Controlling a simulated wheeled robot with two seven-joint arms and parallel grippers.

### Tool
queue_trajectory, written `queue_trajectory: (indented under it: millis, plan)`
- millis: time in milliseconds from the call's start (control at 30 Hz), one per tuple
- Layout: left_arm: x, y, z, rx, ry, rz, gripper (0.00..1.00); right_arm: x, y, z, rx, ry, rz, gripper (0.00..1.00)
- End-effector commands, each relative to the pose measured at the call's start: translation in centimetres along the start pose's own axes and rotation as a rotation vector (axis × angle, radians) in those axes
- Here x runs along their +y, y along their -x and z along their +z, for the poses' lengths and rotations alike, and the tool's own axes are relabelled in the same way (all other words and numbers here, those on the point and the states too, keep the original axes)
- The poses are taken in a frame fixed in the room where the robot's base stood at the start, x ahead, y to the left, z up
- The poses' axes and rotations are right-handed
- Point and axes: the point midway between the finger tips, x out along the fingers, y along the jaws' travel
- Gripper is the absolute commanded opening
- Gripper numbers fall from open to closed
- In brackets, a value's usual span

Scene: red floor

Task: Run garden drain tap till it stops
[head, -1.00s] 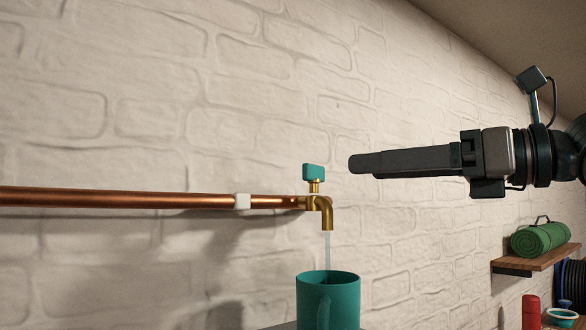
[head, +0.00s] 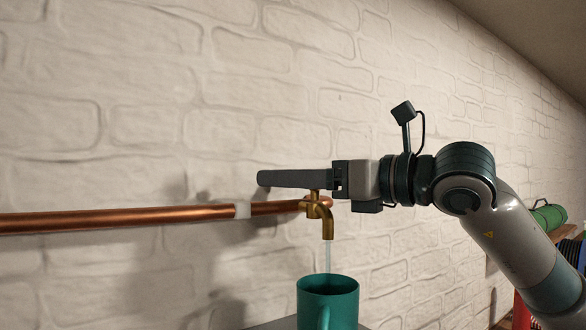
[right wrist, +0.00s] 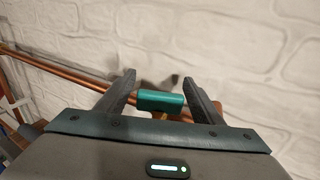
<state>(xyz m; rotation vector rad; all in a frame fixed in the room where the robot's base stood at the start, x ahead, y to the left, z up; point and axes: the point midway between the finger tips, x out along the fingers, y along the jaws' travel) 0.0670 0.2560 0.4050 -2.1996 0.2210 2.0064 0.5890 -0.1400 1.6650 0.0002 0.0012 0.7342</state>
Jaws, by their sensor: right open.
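The brass tap (head: 327,222) sits at the end of the copper pipe on the wall. A thin stream of water (head: 328,258) runs from its spout into a teal mug (head: 328,300) below. My right gripper (head: 266,178) reaches in from the right at the height of the tap handle and hides it in the head view. In the right wrist view the teal handle (right wrist: 160,101) lies between the two open fingers of the right gripper (right wrist: 159,80), with a gap on each side. My left gripper is not in view.
Wall space left of the gripper is clear.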

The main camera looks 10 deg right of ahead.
Motion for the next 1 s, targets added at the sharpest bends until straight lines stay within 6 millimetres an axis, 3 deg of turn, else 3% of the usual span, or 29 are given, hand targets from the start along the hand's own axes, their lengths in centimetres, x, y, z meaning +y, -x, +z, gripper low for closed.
queue_trajectory:
  millis: [300, 500, 1000]
  plan:
    - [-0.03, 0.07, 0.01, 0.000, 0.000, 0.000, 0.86, -0.03, -0.21, -0.05, 0.000, 0.000, -0.001, 0.61]
    - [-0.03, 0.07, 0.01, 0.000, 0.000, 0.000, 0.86, -0.04, -0.19, -0.03, 0.000, 0.000, -0.001, 0.20]
    - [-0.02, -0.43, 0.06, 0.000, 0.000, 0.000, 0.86, 0.16, -0.18, -0.09, -0.001, -0.002, 0.073, 0.20]
